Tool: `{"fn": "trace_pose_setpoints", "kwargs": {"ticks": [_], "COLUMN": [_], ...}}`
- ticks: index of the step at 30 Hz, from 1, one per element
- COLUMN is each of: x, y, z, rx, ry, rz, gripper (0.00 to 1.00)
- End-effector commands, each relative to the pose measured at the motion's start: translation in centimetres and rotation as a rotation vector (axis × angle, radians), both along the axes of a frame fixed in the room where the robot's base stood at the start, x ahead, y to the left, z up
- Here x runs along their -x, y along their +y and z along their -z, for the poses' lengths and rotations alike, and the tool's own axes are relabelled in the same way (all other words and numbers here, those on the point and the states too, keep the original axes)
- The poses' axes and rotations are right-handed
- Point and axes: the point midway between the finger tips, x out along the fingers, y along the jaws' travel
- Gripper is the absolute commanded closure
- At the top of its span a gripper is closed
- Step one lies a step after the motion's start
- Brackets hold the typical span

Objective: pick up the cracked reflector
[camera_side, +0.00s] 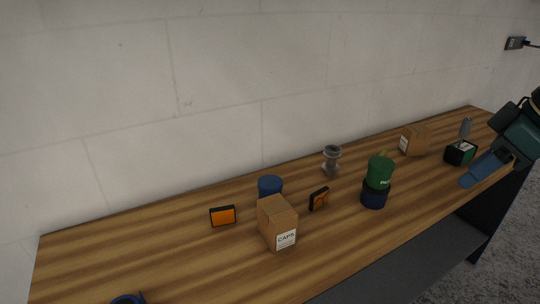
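Two orange reflectors with black frames are on the wooden bench. The left reflector (222,216) has a plain, even orange face. The right reflector (319,199) stands turned at an angle and has dark marks on its face that look like a crack, though it is small here. It is just right of a cardboard box marked CAPS.
The CAPS box (276,223) hides part of a blue cylinder (270,186). A green tin (380,172) sits on a dark blue one (374,194).

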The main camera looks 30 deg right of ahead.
Motion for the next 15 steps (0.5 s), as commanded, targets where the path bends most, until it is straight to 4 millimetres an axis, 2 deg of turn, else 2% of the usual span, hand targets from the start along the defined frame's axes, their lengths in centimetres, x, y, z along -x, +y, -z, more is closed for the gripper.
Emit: {"fn": "trace_pose_setpoints", "kwargs": {"ticks": [1, 7, 15], "x": [-1.2, -5.2, -10.8], "y": [0.3, 1.6, 2.8], "z": [-0.4, -1.8, -2.6], "rx": [0.003, 0.014, 0.026], "ry": [0.011, 0.039, 0.068], "rz": [-0.040, -0.211, -0.444], "gripper": [0.63, 0.63, 0.63]}}
